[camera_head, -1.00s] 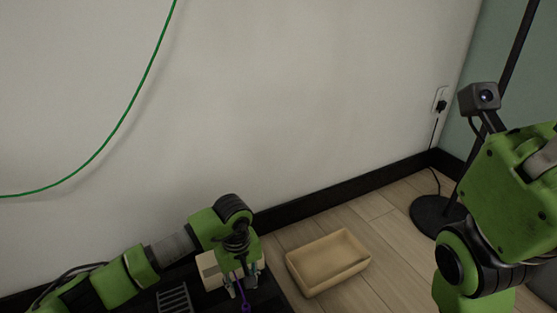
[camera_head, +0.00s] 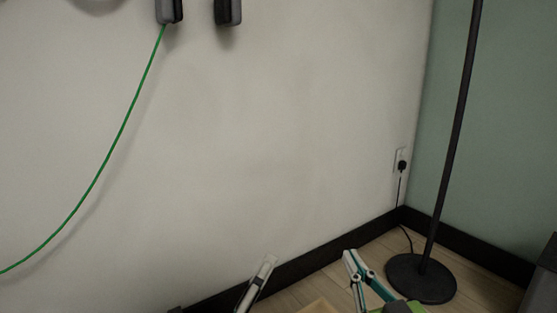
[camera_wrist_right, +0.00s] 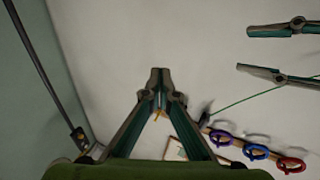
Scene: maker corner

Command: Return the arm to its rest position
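My left gripper (camera_head: 258,283) shows at the bottom edge of the head view as a pale finger pointing up, the rest cut off. In the right wrist view its two fingers (camera_wrist_right: 270,52) come in from the right, spread apart with nothing between them. My right gripper (camera_head: 352,262) is low in the head view, right of the left one, with teal-lined fingers pointing up and left. Most of both arms is out of view.
A lamp stand (camera_head: 423,277) with a black pole stands in the corner at right. A beige tray (camera_head: 318,307) barely shows at the bottom. A green cable (camera_head: 108,158) hangs on the wall. Rings in purple, blue and red (camera_wrist_right: 291,165) sit on a rail. A dark box edge (camera_head: 543,280) is far right.

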